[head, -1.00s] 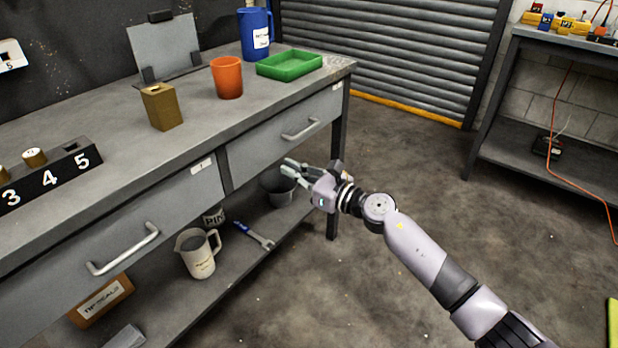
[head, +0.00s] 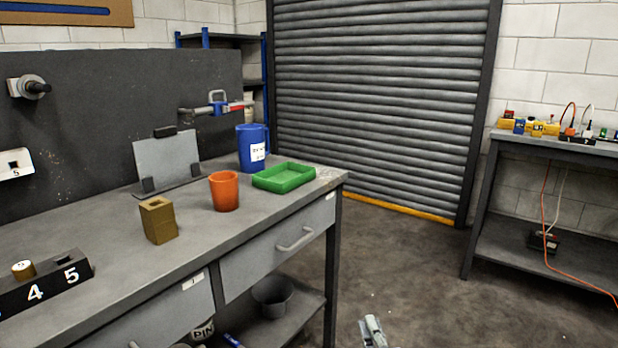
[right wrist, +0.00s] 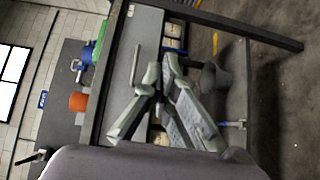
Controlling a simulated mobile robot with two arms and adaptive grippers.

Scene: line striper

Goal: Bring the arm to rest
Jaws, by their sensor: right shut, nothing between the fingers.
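My right gripper (head: 374,331) shows at the bottom edge of the head view, over the floor to the right of the workbench. Only its fingertips show there; the rest of the arm is below the picture. In the right wrist view the fingers (right wrist: 168,72) come together at the tips, shut with nothing between them. They are seen in front of the workbench's drawer side and touch nothing that I can see. My left gripper is not in view.
The workbench (head: 105,255) at left holds an orange cup (head: 224,191), a green tray (head: 284,178), a blue jug (head: 251,150), a brass block (head: 159,220) and a numbered holder (head: 45,290). A grey bucket (head: 272,299) stands on its lower shelf. Floor (head: 400,265) toward the shutter is clear.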

